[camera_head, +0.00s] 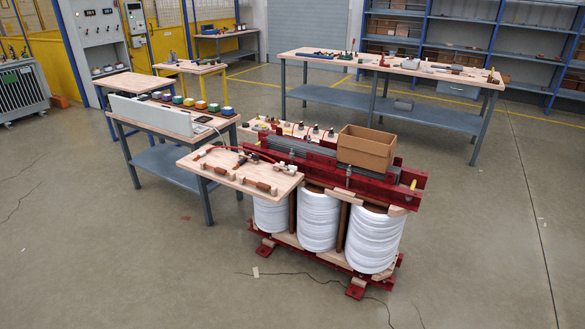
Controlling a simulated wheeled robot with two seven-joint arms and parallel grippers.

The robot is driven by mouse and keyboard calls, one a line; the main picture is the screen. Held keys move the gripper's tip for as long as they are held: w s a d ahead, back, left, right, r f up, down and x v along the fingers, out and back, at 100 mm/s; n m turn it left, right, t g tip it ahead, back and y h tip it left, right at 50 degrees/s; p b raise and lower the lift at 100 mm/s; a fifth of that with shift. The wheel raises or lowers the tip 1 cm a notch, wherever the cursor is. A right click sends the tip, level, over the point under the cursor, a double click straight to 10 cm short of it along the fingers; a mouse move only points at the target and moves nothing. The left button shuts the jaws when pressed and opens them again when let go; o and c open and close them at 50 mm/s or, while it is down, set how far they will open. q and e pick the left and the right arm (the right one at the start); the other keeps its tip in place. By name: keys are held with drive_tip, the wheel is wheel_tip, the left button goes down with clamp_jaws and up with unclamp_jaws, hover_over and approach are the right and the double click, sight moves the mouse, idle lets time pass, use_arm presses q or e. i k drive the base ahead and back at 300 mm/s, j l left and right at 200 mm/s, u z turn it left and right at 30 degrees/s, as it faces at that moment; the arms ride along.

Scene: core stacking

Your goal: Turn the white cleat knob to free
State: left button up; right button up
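I cannot make out a white cleat knob for certain at this size. A wooden board (235,172) with several small brown and dark fittings sticks out from the left of a red-framed transformer (395,186). Behind the transformer's top beam, a second wooden board (262,123) carries several small dark and pale knob-like parts. Some are partly hidden by the beam. Neither of my grippers is in view.
An open cardboard box (366,148) sits on the transformer. White coils (318,218) stand below. A table (150,118) with colored blocks (200,104) is at left, a long workbench (330,65) behind.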

sight(292, 169)
drive_tip(key=i+l+u, duration=0.15)
drive_tip(key=i, duration=0.35)
drive_tip(key=i+l+u, duration=0.15)
drive_tip(key=i, duration=0.35)
drive_tip(key=i+l+u, duration=0.15)
drive_tip(key=i, duration=0.35)
drive_tip(key=i+l+u, duration=0.15)
drive_tip(key=i+l, duration=0.15)
drive_tip(key=i, duration=0.2)
drive_tip(key=i+l+u, duration=0.15)
drive_tip(key=i+l, duration=0.2)
drive_tip(key=i, duration=0.1)
